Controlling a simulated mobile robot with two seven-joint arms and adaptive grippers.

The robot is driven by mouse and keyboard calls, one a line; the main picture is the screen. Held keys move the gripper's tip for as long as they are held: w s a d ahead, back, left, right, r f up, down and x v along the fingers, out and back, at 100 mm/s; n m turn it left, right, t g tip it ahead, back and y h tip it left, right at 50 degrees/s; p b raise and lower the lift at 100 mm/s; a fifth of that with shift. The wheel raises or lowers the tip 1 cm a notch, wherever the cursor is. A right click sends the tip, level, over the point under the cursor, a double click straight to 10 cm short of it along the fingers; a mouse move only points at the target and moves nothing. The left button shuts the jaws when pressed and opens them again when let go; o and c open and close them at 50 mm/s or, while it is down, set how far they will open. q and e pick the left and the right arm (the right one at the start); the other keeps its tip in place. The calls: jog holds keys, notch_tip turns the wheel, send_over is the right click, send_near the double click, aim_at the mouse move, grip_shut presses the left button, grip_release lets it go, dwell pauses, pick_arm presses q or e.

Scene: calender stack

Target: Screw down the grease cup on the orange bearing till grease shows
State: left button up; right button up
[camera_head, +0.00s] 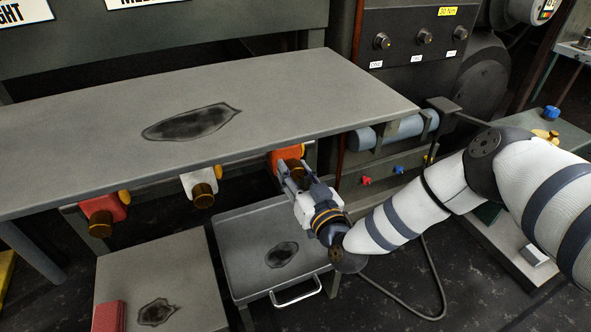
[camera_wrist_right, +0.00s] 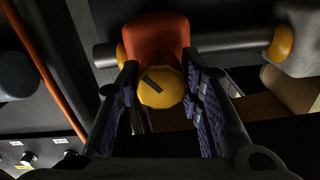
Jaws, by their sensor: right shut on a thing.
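The orange bearing (camera_head: 281,157) sits under the front edge of the grey shelf, toward its right end. It also shows at the top of the right wrist view (camera_wrist_right: 157,38). Its round grease cup (camera_wrist_right: 162,92) looks yellow there and has a dark bar mark on its face. My right gripper (camera_head: 289,176) reaches up from the lower right and is shut on the cup, one finger on each side. In the head view the fingers hide most of the cup. I see no grease at the bearing. My left gripper is not in view.
A white bearing (camera_head: 198,185) and a red bearing (camera_head: 103,212) with brass cups hang further left. The shelf (camera_head: 300,85) overhangs close above my gripper. A grey cart (camera_head: 240,232) with a dark stain stands below. A blue-grey cylinder (camera_head: 392,132) is to the right.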

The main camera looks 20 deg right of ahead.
jog(key=shift+m, duration=1.6)
jog(key=shift+a+f, duration=0.1)
jog(key=o, duration=1.2)
jog(key=shift+c, duration=0.2)
jog(key=shift+s, duration=0.1)
jog(key=s, duration=1.2)
jog(key=shift+d, duration=0.35)
jog(key=shift+w, duration=0.1)
